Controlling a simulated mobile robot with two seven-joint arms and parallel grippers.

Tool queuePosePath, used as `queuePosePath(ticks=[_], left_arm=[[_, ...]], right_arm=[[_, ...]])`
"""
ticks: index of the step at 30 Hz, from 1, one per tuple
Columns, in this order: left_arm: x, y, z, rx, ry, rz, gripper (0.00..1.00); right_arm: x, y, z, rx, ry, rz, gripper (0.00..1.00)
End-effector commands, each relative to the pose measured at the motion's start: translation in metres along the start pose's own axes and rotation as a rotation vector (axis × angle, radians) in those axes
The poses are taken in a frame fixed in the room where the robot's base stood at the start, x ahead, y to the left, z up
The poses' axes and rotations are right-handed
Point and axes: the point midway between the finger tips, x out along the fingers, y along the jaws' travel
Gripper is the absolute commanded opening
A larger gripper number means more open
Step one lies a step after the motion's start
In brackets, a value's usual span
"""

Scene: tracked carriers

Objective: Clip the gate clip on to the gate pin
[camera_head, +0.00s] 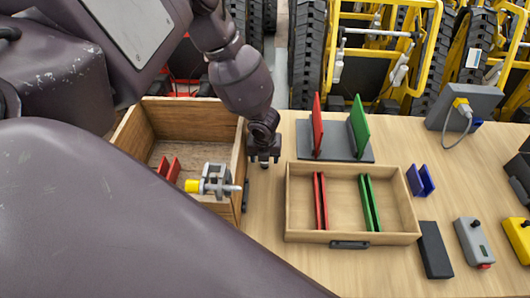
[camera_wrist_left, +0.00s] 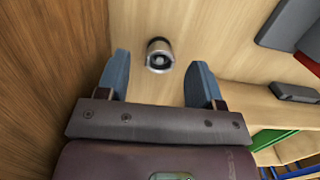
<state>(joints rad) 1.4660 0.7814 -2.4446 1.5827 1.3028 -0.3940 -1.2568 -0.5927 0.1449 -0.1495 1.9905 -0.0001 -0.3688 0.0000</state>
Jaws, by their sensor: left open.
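My left gripper (camera_head: 264,158) points down over the table between the wooden box and the shallow tray; it is open and empty. In the left wrist view its two blue fingers (camera_wrist_left: 160,88) stand apart, and a small round silver part (camera_wrist_left: 159,55) shows on the wood just beyond the gap between them. I cannot tell if this is the gate pin. A grey metal bracket (camera_head: 215,180) with a yellow-ended rod lies in the wooden box. No part is clearly recognisable as the gate clip. My right gripper is not in view.
The wooden box (camera_head: 193,107) stands left of my gripper; the shallow tray (camera_head: 296,235) with red and green plates is on the right. A grey base (camera_head: 335,155) bears upright red and green plates. Blue plates (camera_head: 420,181) and a grey controller (camera_head: 473,243) lie farther right.

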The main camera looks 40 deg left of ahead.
Motion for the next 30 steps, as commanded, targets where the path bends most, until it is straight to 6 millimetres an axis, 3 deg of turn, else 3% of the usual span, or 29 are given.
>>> queuePosePath(ticks=[3, 12, 22, 30], left_arm=[[0.0114, -0.0005, -0.0002, 0.001, 0.0, 0.0, 0.61], [0.0135, -0.0004, 0.0003, 0.0, -0.001, -0.001, 0.59], [0.0134, -0.0005, 0.0003, 0.0, -0.001, -0.001, 0.09], [0.0116, -0.0005, 0.0007, 0.0, -0.001, -0.001, 0.08]], right_arm=[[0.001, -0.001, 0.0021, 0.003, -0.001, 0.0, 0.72], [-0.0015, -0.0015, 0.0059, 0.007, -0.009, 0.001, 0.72], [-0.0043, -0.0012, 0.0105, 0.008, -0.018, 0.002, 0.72], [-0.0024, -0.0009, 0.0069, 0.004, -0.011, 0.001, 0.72]])
